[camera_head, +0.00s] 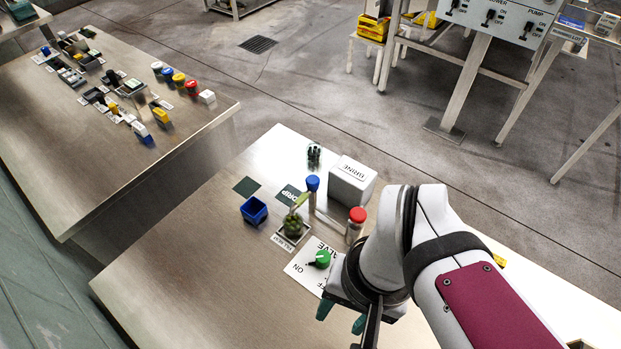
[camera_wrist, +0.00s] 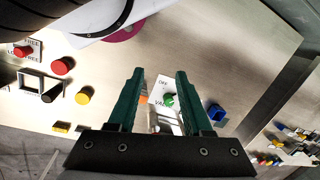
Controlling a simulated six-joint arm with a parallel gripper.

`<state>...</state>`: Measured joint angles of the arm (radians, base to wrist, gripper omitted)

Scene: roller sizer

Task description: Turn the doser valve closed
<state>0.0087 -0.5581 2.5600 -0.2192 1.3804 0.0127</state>
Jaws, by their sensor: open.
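The valve is a green knob (camera_head: 320,259) on a white plate (camera_head: 302,273) with VALVE, ON and OFF lettering, on the near metal table. A dark pointer on the knob appears to face the ON side in the head view; its exact angle is hard to tell. The knob also shows in the wrist view (camera_wrist: 169,100), between and beyond the fingers. My gripper (camera_head: 342,316) is open and empty, to the right of and nearer than the knob in the head view, apart from it. Its green fingers show in the wrist view (camera_wrist: 160,73). My arm hides part of the table behind it.
Behind the plate stand a green pellet cup (camera_head: 293,225), a blue-capped post (camera_head: 312,184), a red-capped bottle (camera_head: 356,222) and a white BRINE box (camera_head: 351,182). A blue bin (camera_head: 254,211) is to the left. The table's left front is clear.

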